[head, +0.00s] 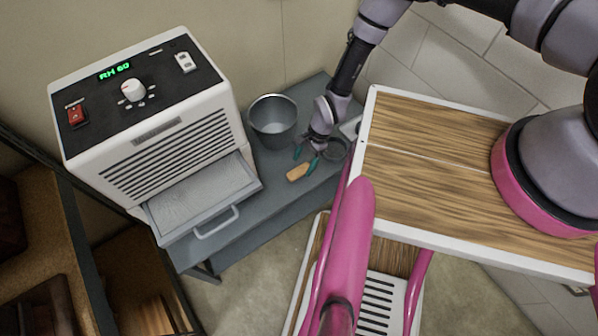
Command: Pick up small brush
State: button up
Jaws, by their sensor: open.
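The small brush (298,172) appears as a short tan, wooden-looking piece lying on the grey bench (233,227), near its front edge. Its bristles cannot be made out at this size. My gripper (305,159) reaches down over the bench just behind the brush. Its two teal fingertips are spread apart, with nothing seen between them. One fingertip is close to the right end of the brush; whether they touch cannot be told.
A grey metal bucket (273,119) stands left of my gripper. A dark round item (336,149) and a pale flat item (351,127) lie to the right. A white dehumidifier (150,130) with its tray (203,195) pulled out fills the bench's left. Wooden shelving (35,225) stands lower left.

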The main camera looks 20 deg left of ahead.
aim_at(299, 171)
jog(key=x, duration=0.3)
jog(key=shift+s+f, duration=0.1)
jog(key=shift+f, duration=0.1)
jog(key=shift+c, duration=0.3)
grip_shut()
jog(key=shift+a+r, duration=0.1)
notch_tip(299, 171, up, 10)
